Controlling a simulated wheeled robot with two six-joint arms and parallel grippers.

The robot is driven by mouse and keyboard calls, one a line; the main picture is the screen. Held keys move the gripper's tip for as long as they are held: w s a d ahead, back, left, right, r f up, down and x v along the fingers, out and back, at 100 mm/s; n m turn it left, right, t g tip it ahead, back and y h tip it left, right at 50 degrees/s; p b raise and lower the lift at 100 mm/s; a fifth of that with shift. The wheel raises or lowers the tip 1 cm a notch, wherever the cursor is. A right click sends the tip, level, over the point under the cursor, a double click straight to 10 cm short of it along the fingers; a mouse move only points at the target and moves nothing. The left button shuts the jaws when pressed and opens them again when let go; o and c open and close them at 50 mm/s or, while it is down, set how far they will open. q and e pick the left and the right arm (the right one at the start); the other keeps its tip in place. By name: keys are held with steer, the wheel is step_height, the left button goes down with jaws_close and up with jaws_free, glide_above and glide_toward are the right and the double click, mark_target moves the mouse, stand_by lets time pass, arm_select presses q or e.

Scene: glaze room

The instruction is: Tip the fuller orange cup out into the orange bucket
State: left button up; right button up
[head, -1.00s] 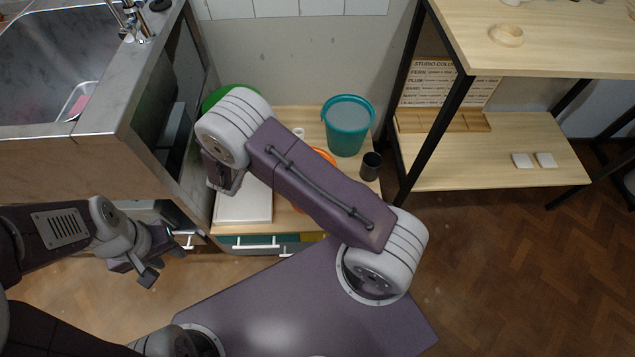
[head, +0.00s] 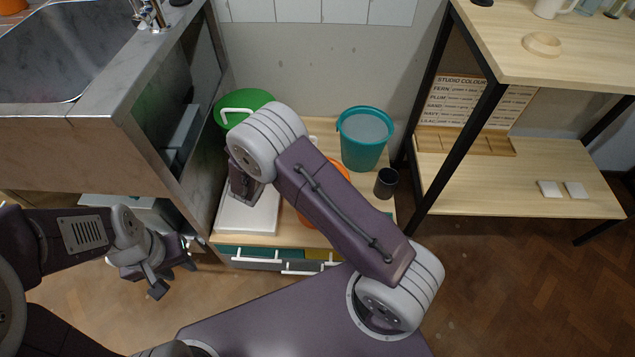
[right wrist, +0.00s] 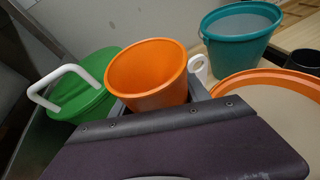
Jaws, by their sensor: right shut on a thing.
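The orange cup (right wrist: 148,78) is in my right gripper in the right wrist view, mouth up and slightly tilted. I see its inner wall but no contents. The orange bucket (right wrist: 222,87) is to the right of the cup, wide-mouthed, with pale beige inside. In the head view the orange bucket (head: 338,169) shows only in part behind my right arm, and the cup is hidden. My left gripper (head: 174,278) is open and empty, low at the left, away from the bench. No second orange cup is visible.
A teal bucket (head: 365,150) with greyish contents and a dark cup (head: 386,183) stand right of my arm. A white board (head: 250,215) lies in front. The sink cabinet (head: 120,140) borders the left, shelving the right.

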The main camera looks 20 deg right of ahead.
steer(key=m+b, duration=0.1)
steer(key=b, duration=0.1)
steer(key=f+t+b, duration=0.1)
steer(key=b, duration=0.2)
steer(key=shift+s+d+f+m, duration=0.25)
steer(key=shift+s+d+m, duration=0.05)
steer(key=shift+s+m, duration=0.1)
steer(key=shift+s+d+r+m+t+b, duration=0.25)
steer(key=shift+r+m+t+b, duration=0.4)
steer(key=shift+m+b, duration=0.65)
steer(key=shift+s+d+r+m+t+b, duration=0.1)
steer(key=shift+s+r+m+t+b, duration=0.2)
steer(key=shift+r+m+t+b, duration=0.95)
steer(key=shift+s+d+r+m+t+b, duration=0.1)
steer(key=shift+s+d+m+b, duration=0.3)
steer(key=shift+b, duration=1.65)
steer(key=shift+w+a+r+m+t+h+b, duration=0.15)
steer(key=shift+r+m+t+h+b, duration=0.2)
steer(key=shift+r+m+b, duration=0.45)
steer(key=shift+m, duration=0.45)
steer(key=shift+r, duration=0.1)
steer(key=shift+s+d+r+m+t+h+b, duration=0.25)
steer(key=shift+s+m+b, duration=0.1)
steer(key=shift+m+b, duration=0.15)
steer(key=shift+s+d+r+m+t+h+b, duration=0.1)
steer(key=shift+s+d+r+m+h+b, duration=0.2)
steer(key=shift+m+b, duration=0.2)
